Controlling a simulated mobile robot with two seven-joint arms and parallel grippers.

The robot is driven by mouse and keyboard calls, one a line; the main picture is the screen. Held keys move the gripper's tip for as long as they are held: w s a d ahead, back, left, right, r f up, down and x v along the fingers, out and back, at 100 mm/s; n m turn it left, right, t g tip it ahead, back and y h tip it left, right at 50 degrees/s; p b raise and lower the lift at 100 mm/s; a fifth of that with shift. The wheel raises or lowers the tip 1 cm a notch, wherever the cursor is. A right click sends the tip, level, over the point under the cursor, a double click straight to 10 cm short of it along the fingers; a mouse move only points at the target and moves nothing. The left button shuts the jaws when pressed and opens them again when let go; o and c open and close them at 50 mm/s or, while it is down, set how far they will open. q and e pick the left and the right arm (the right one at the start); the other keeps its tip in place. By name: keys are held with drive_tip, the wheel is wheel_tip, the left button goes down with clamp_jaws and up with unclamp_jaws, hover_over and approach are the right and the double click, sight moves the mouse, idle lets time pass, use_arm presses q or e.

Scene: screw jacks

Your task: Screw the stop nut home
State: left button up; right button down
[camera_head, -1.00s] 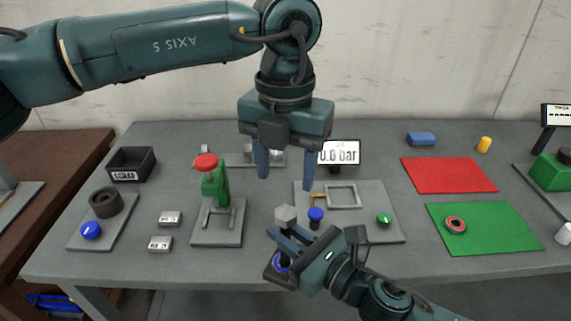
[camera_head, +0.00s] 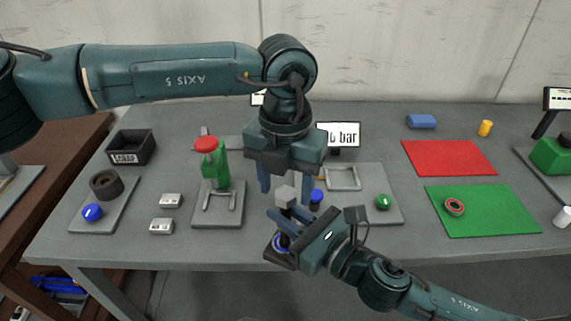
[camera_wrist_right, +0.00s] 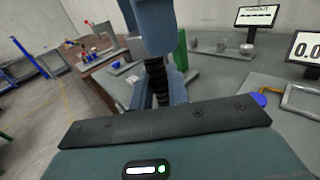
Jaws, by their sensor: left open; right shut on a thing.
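A grey faceted block (camera_head: 285,196) stands above a dark base with a blue ring (camera_head: 280,244) near the table's front edge. I cannot tell for sure whether the block is the stop nut. My left gripper (camera_head: 285,203) is open, pointing down, with its fingers on either side of the block; contact is not clear. My right gripper (camera_head: 284,220) is shut below the block on a black ribbed spindle (camera_wrist_right: 155,82), which shows in the right wrist view. The spindle's ends are hidden in that view.
A green jack (camera_head: 215,172) with a red top stands left. Red (camera_head: 448,158) and green (camera_head: 480,212) mats lie farther right. A pressure display (camera_head: 342,134) is partly covered.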

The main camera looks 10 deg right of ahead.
use_arm(q)
drive_tip(key=shift+f, duration=0.35)
drive_tip(key=shift+c, duration=0.3)
drive_tip(key=c, duration=0.9)
drive_tip(key=m, duration=0.3)
drive_tip(key=shift+m, duration=0.4)
drive_tip(key=shift+c, duration=0.2)
drive_tip(key=m, duration=0.4)
drive_tip(key=shift+m, duration=0.3)
drive_tip(key=o, duration=1.1)
drive_tip(key=shift+r, duration=0.1)
drive_tip(key=shift+r, duration=2.2)
